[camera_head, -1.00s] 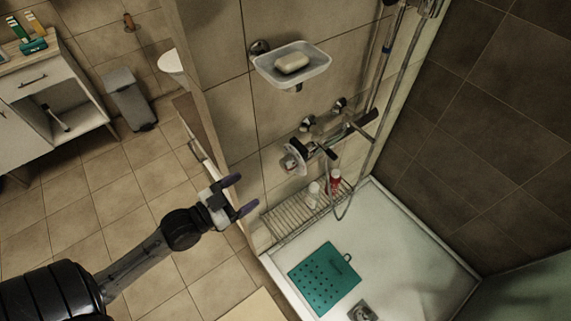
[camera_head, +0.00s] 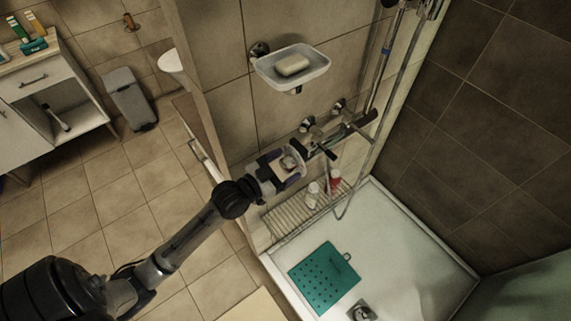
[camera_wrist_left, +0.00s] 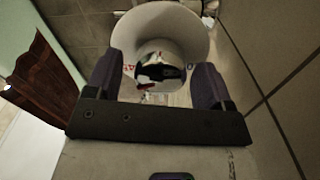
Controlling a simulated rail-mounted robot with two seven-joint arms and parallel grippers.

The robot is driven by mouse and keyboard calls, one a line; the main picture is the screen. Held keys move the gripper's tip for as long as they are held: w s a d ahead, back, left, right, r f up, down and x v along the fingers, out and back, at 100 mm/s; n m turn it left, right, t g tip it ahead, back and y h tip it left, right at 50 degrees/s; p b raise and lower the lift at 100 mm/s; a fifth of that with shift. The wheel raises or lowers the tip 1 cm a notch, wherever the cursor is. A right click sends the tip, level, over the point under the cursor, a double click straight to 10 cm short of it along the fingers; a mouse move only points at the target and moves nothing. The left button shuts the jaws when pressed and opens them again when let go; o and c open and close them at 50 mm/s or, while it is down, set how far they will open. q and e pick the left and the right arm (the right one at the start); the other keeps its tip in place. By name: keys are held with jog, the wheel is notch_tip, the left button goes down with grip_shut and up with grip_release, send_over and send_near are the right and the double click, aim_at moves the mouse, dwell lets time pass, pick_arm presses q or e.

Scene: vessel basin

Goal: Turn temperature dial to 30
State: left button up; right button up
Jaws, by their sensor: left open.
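The temperature dial (camera_head: 289,162) is the white round end of the shower mixer on the tiled wall. My left gripper (camera_head: 288,162) is at the dial, with its two purple fingers open on either side of it. In the left wrist view the white dial (camera_wrist_left: 160,30) fills the space between and beyond the open fingers (camera_wrist_left: 162,82), with small red and dark marks near its centre. I cannot tell whether the fingers touch it or which number is set. My right gripper is not in view.
A soap dish (camera_head: 314,80) with soap is on the wall above. A wire rack (camera_head: 290,222) with a white bottle (camera_head: 313,191) and a red bottle (camera_head: 335,180) is below. The shower hose and rail are to the right. A teal mat (camera_head: 323,278) lies in the tray.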

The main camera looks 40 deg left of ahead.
pick_arm(q)
jog(key=shift+w, duration=0.2)
jog(key=c, duration=0.9)
